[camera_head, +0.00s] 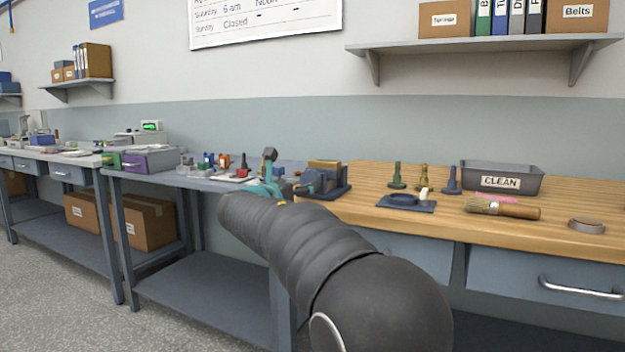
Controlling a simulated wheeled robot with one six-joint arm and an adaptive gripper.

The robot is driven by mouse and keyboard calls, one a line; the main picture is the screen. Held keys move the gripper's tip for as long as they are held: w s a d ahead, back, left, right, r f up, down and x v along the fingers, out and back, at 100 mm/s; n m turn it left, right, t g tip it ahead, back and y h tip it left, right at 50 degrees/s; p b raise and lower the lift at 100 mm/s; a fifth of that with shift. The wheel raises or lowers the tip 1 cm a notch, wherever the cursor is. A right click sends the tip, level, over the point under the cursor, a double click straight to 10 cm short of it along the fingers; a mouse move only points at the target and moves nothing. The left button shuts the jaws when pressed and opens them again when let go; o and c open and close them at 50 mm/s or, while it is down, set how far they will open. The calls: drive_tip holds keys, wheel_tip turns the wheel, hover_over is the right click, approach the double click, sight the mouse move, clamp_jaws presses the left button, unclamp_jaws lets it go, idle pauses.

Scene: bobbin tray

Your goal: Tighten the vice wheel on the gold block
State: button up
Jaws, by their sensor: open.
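A dark vice (341,187) stands at the left end of the wooden bench top. The gold block (325,166) sits in its upper part, between the jaws. The vice wheel is on the left side of the vice, and I cannot make it out clearly behind my gripper. My gripper (300,187), small and dark beyond the teal parts of my wrist, is open just left of the vice. My arm hides part of it. I cannot tell whether its fingers touch the wheel or stand around it.
Right of the vice are a blue tray with a ring (405,201), several coloured bobbin-like pieces, a grey CLEAN bin (502,178), a brush (502,208) and a grey ring (587,226). A grey bench (190,180) with small items stands left.

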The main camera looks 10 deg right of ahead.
sight(309, 180)
drive_tip(key=x, duration=0.7)
drive_tip(key=shift+w+p, duration=0.2)
drive_tip(key=shift+p, duration=0.2)
drive_tip(key=c, duration=1.2)
drive_tip(key=shift+d, duration=0.2)
drive_tip(key=shift+f, duration=0.1)
